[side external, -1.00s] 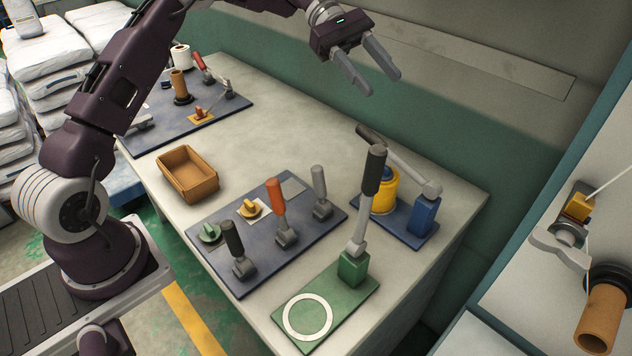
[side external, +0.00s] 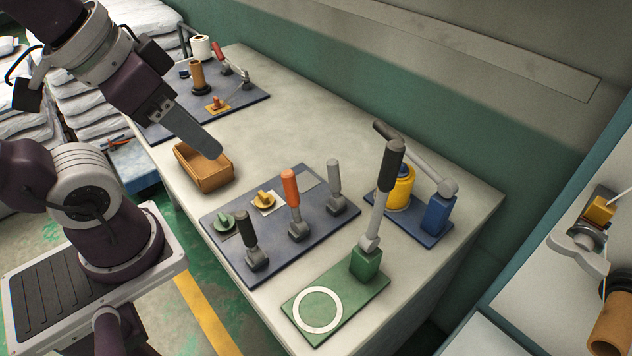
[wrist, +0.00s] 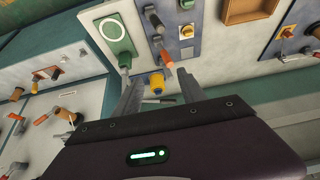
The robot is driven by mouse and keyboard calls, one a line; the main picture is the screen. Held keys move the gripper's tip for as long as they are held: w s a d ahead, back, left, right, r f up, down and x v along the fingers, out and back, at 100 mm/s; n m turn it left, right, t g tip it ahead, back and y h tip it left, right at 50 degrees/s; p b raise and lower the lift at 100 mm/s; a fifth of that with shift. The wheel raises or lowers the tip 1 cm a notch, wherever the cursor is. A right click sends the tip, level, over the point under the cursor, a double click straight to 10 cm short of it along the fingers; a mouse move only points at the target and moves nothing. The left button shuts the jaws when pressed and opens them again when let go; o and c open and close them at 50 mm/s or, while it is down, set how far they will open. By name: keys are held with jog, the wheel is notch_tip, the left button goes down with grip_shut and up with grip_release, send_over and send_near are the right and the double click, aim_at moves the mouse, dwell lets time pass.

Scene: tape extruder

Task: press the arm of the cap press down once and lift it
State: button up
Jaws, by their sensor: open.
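Two lever devices stand at the near right of the table; I cannot tell for sure which is the cap press. One has a green base plate (side external: 340,316) with a white ring (side external: 318,309) and a green block (side external: 367,262); its dark-gripped arm (side external: 381,195) stands raised, nearly upright. Behind it, a blue post (side external: 438,212) carries a grey arm (side external: 418,160) slanting up over a yellow can (side external: 400,190). My gripper (side external: 210,150) is over the brown tray, well left of both. In the wrist view its fingers (wrist: 157,82) are apart and empty.
A blue panel (side external: 268,262) with several small levers and knobs lies between my gripper and the green plate. The brown tray (side external: 200,182) is below my fingers. Another blue board (side external: 247,100) with a roll and tools is at the far left. The table's middle is clear.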

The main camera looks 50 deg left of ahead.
dwell(0.3)
jog(key=shift+c, duration=0.9)
jog(key=shift+g, duration=0.4)
jog(key=w+r, duration=0.2)
jog(key=w, duration=0.1)
jog(key=w+r, duration=0.1)
jog(key=w, duration=0.2)
jog(key=w+r, duration=0.2)
jog(key=w, duration=0.2)
jog(key=shift+w+d+r, duration=0.1)
jog(key=shift+r, duration=0.25)
grip_shut()
jog(key=g+y, duration=0.1)
jog(key=g, duration=0.1)
send_over(390, 126)
jog(key=s+d, duration=0.2)
jog(key=s, duration=0.2)
notch_tip(390, 126, down, 5)
jog(key=x, duration=1.3)
jog(key=shift+s+a+f, duration=0.1)
jog(key=shift+a+f, duration=0.15)
jog(key=shift+f, duration=0.35)
